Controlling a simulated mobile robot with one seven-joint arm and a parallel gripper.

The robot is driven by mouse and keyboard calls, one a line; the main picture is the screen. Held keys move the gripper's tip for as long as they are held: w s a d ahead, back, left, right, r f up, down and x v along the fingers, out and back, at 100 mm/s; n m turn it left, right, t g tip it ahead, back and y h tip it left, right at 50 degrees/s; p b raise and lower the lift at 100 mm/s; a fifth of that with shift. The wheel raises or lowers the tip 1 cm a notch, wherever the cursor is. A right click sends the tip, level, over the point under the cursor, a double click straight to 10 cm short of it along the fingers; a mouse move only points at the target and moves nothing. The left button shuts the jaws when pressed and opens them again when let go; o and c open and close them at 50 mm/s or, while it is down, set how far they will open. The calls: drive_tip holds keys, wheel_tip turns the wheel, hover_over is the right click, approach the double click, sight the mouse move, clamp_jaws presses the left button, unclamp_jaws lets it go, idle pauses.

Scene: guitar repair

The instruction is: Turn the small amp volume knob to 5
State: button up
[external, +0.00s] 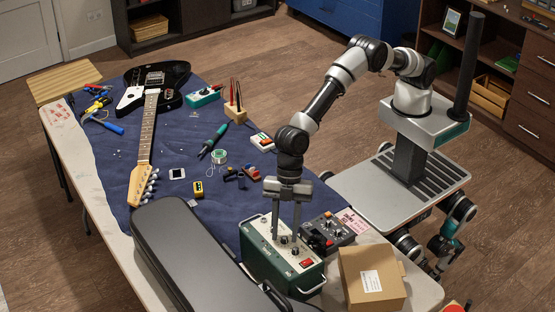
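A small green amp (282,266) with a light top panel stands near the front right end of the table. Several dark knobs and a red switch (306,263) show on its top panel. My gripper (285,236) points straight down over the panel, its two fingers apart, with the tips at or just above the knobs. A dark knob (284,240) shows close to the fingertips. I cannot tell whether the fingers touch it. The knob markings are too small to read.
A black guitar case (185,250) lies left of the amp. A cardboard box (372,280) sits at its right, and a dark pedal unit (327,233) close behind. An electric guitar (149,125) and several tools lie on the blue cloth (180,155) farther back.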

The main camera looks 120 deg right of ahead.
clamp_jaws()
drive_tip(key=m, duration=0.1)
drive_tip(key=m+h, duration=0.1)
drive_tip(key=m, duration=0.2)
drive_tip(key=shift+s+a+t+h+b, duration=0.15)
drive_tip(key=shift+a+t+h+b, duration=0.15)
drive_tip(key=shift+t+b, duration=0.1)
drive_tip(key=m, duration=0.2)
drive_tip(key=m+h, duration=0.1)
drive_tip(key=m, duration=0.2)
drive_tip(key=shift+a+t+h, duration=0.15)
drive_tip(key=shift+t+h, duration=0.15)
drive_tip(key=m+h, duration=0.1)
drive_tip(key=m, duration=0.3)
drive_tip(key=shift+a+m+h, duration=0.1)
drive_tip(key=shift+m+h, duration=0.2)
drive_tip(key=shift+h, duration=0.1)
drive_tip(key=shift+a+m+g+h+p, duration=0.1)
drive_tip(key=shift+m+g+h+p, duration=0.2)
drive_tip(key=shift+m, duration=0.75)
drive_tip(key=shift+a+m+g+h+p, duration=0.1)
drive_tip(key=shift+m+g+h+p, duration=0.2)
drive_tip(key=shift+m, duration=0.75)
